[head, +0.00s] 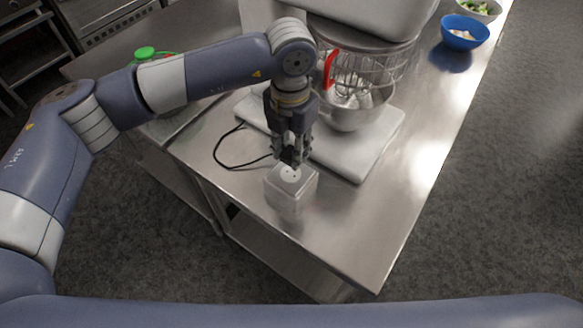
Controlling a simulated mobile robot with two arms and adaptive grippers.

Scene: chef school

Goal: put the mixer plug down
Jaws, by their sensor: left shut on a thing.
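My left gripper (291,160) points down and is shut on the mixer plug, which is mostly hidden between its fingers. A thin black cord (232,165) loops on the steel table from the gripper toward the mixer. The plug is just above or at a pale socket box (290,190) with small dark holes in its top; I cannot tell whether they touch. The mixer (350,163) has a white base, a steel bowl (352,116), a wire guard and a red handle (329,69). It stands right behind the gripper. My right gripper is not in view.
The steel table (360,235) is clear in front and to the right of the socket box. A blue bowl (463,30) and a bowl with greens (480,8) stand at the far right. A green-topped thing (145,53) is at the left behind my arm.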

